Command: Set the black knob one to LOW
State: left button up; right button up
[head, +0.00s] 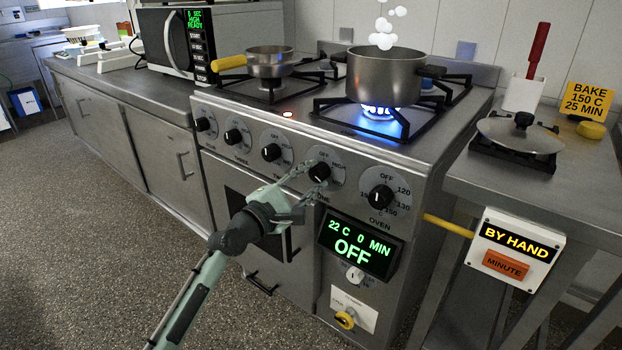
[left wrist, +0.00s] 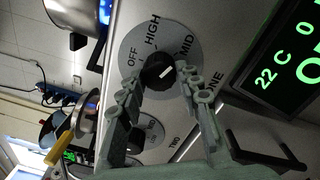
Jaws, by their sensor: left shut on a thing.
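The black knob one (head: 319,172) is on the stove front, the small knob nearest the oven dial. In the left wrist view, knob one (left wrist: 157,70) sits on a grey disc (left wrist: 140,45) lettered OFF, HIGH and MID. Its white mark points right and slightly up, roughly toward MID. I cannot read LOW; a finger covers part of the disc. My left gripper (head: 311,182) reaches the knob from the front, and its fingers in the left wrist view (left wrist: 160,88) are shut on it, one on each side. My right gripper is not in view.
A steaming pot (head: 383,76) stands over a lit blue flame (head: 379,111). A pan with a yellow handle (head: 230,62) is on the left burner. The oven dial (head: 381,197) and the green OFF display (head: 357,246) are close right of my gripper. Open floor lies at left.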

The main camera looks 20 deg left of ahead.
pick_arm(q)
jog(key=m, duration=0.8)
jog(key=shift+m, duration=0.4)
jog(key=shift+r+m+h, duration=0.1)
jog(key=shift+m+h, duration=0.2)
jog(key=shift+m, duration=2.2)
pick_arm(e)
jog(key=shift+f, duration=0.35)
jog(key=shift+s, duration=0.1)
pick_arm(q)
jog(key=o, duration=1.2)
jog(key=shift+c, duration=0.2)
